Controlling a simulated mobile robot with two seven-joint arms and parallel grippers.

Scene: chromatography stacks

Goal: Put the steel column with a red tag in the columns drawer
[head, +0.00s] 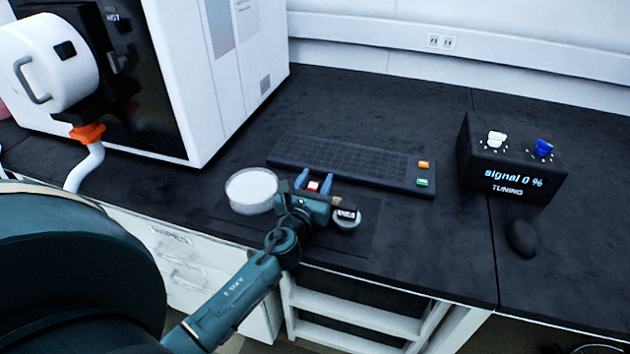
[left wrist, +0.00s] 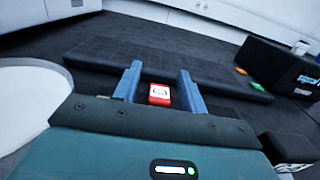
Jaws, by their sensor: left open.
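My left gripper (head: 314,180) is open over the dark bench, its two blue fingers pointing away from me. A small red piece with a white label, the red tag (head: 313,186), shows between the fingers. It also shows between them in the left wrist view (left wrist: 158,94), with the jaws not closed on it. The steel column's body cannot be made out; the gripper may hide it. No drawer marked for columns can be read. My right gripper is not in view.
A white round dish (head: 251,190) stands just left of the gripper, a small round container (head: 347,216) just right. A black keypad (head: 345,163) lies behind. A tuning box (head: 512,158) stands right. A drawer labelled wipes (head: 171,238) is below the bench.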

